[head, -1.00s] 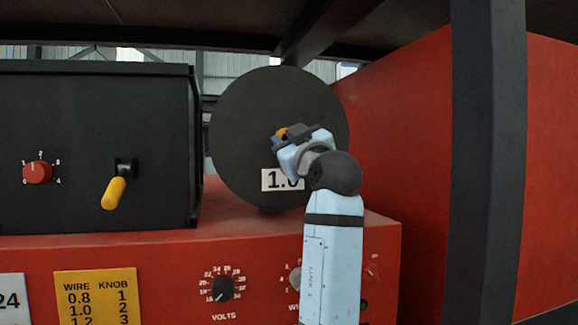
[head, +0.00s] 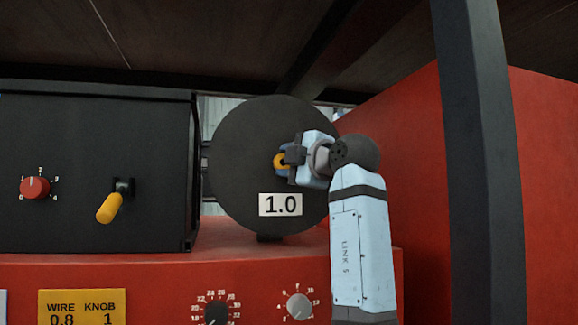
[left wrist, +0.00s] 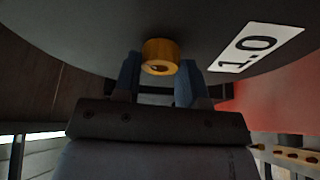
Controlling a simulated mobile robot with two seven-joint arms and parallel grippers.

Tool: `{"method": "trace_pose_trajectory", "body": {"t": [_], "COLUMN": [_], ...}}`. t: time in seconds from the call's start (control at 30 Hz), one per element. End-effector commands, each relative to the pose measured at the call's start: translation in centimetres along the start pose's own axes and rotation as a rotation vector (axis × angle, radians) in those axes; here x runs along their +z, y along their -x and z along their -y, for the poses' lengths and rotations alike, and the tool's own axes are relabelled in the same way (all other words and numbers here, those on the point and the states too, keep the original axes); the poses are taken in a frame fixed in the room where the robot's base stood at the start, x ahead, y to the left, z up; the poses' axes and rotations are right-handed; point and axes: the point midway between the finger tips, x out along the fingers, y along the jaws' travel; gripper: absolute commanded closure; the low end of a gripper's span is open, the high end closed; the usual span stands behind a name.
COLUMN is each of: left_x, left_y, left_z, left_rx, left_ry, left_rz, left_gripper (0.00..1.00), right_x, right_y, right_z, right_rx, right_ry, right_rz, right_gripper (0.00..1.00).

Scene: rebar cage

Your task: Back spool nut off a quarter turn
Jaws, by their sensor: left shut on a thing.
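The spool nut (head: 278,161) is a small yellow-orange knob at the middle of the round black spool (head: 240,150), which bears a white "1.0" label (head: 281,205). My left gripper (head: 284,160) reaches the nut from the right in the head view, its body roughly level, and hides part of it. In the left wrist view the nut (left wrist: 160,55) sits between the two blue fingers of my left gripper (left wrist: 158,75), which is shut on it. My right gripper is in neither view.
A black box (head: 80,170) with a red knob (head: 35,188) and a yellow-handled lever (head: 110,207) stands left of the spool. A red panel with dials (head: 299,306) lies below. A dark post (head: 475,160) stands at right, with dark beams overhead.

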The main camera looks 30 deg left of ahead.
Motion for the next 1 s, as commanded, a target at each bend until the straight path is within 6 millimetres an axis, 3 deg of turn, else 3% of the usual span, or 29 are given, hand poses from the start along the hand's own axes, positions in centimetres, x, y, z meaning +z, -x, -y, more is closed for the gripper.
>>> {"method": "trace_pose_trajectory", "body": {"t": [0.4, 1.0], "left_x": [0.02, 0.01], "left_y": [0.01, 0.0], "left_z": [-0.24, -0.27], "left_rx": [-0.087, -0.102], "left_ry": [0.209, 0.252], "left_rz": [0.002, 0.002], "left_gripper": [0.86, 0.86], "right_x": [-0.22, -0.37], "right_y": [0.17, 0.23], "right_z": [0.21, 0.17], "right_rx": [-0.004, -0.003], "right_ry": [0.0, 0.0], "right_rz": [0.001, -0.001], "right_gripper": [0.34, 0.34]}}
